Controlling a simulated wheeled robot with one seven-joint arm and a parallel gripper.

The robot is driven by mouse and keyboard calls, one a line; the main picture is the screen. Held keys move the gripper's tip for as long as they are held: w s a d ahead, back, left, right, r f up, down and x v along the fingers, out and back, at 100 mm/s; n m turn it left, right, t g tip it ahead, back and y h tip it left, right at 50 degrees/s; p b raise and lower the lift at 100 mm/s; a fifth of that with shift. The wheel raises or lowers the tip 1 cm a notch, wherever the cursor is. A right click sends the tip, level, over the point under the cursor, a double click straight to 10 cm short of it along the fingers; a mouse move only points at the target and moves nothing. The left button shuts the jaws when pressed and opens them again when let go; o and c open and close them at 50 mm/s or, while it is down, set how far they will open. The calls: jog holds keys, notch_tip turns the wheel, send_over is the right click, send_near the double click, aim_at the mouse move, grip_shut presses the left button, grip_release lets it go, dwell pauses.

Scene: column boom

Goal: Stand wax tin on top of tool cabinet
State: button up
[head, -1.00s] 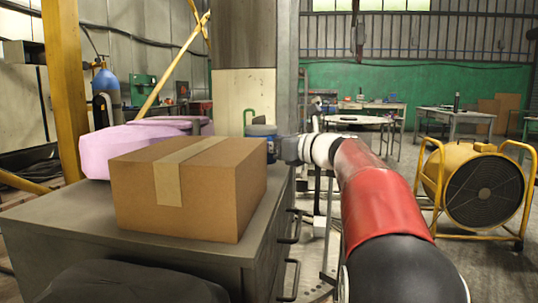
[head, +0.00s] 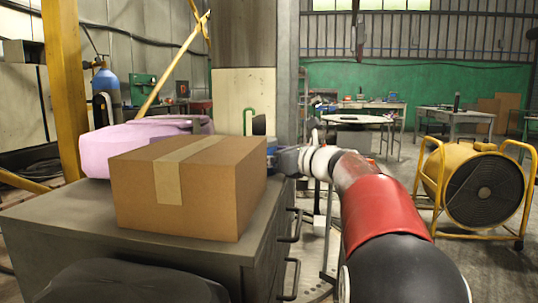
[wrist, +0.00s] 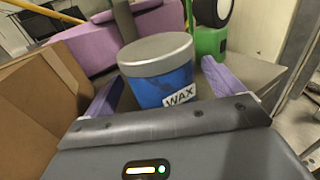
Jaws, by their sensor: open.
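The wax tin (wrist: 158,75), blue with a grey lid and a white WAX label, is upright between the two purple fingers of my gripper (wrist: 163,76) in the wrist view. The fingers are open, one on each side of the tin, with narrow gaps visible. In the head view only a blue sliver of the tin (head: 271,147) shows, behind the cardboard box, at the far right part of the tool cabinet (head: 262,225). The tin's base is hidden, so I cannot see its contact with the cabinet top.
A cardboard box (head: 190,190) stands on the cabinet top, close to the tin's left. A pink-purple object (head: 130,140) and a green item with a black round part (wrist: 210,40) lie beyond. A yellow fan (head: 475,190) stands on the floor at right.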

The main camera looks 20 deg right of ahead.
jog(key=shift+r, duration=0.1)
jog(key=shift+s+d, duration=0.1)
jog(key=shift+s, duration=0.05)
jog(key=b+v, duration=0.1)
jog(key=v, duration=1)
jog(key=shift+s, duration=0.3)
jog(key=shift+d, duration=0.15)
